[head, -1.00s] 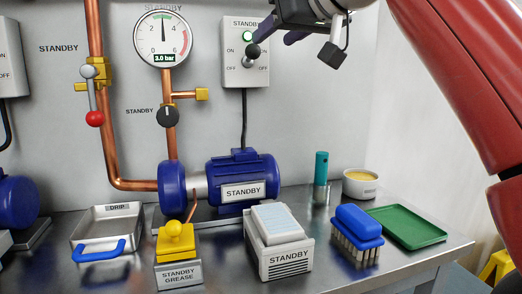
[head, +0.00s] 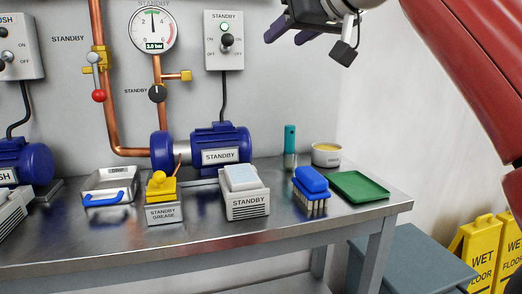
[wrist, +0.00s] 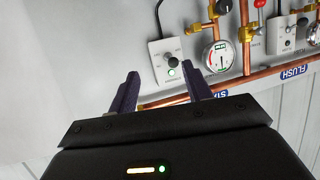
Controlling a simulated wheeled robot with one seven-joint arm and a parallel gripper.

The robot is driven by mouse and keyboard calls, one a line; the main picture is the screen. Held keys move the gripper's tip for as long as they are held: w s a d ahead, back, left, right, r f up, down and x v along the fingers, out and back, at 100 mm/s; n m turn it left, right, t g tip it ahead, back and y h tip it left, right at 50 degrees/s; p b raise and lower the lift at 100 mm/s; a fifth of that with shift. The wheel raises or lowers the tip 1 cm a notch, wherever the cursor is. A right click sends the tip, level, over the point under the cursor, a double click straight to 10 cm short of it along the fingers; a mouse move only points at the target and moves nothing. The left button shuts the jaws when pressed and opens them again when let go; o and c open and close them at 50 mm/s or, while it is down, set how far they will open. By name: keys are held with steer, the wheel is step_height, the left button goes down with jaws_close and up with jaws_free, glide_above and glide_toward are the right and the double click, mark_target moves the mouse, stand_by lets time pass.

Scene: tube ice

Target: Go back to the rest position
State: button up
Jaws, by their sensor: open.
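My gripper (head: 290,36) is at the top of the head view, to the right of the standby switch box (head: 224,40) and apart from it. Its two dark fingers are spread with nothing between them. In the wrist view my gripper (wrist: 160,92) is also open and empty, with the switch box (wrist: 170,62) beyond its fingers. The switch box has a black knob and a lit green lamp.
A steel bench (head: 110,240) holds a blue motor (head: 235,140), a drip tray (head: 110,181), a blue brush (head: 311,180) and a green tray (head: 358,187). Copper pipes (head: 105,110) run up the wall. Yellow wet-floor signs (head: 480,250) stand at the right. Air around my gripper is clear.

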steer(key=s+d+f+m+g+h, duration=0.1)
steer(key=d+f, duration=0.3)
steer(key=f, duration=0.4)
steer(key=s+d+f+m+g+h, duration=0.15)
steer(key=d+f, duration=0.25)
steer(key=f, duration=0.4)
steer(key=s+f+m+g+h, duration=0.1)
steer(key=s+f, duration=0.5)
steer(key=f, duration=0.4)
steer(key=s+d+f+m+g+h, duration=0.1)
steer(key=s+f+h, duration=0.1)
steer(key=s+f, duration=0.5)
steer(key=s+d+f+m+g+h, duration=0.1)
steer(key=s+f, duration=0.5)
steer(key=f, duration=0.7)
steer(key=shift+s+f+g+h, duration=0.2)
steer(key=shift+f+g+h, duration=0.15)
steer(key=shift+g, duration=0.1)
steer(key=shift+d+m, duration=0.1)
steer(key=shift+m, duration=0.15)
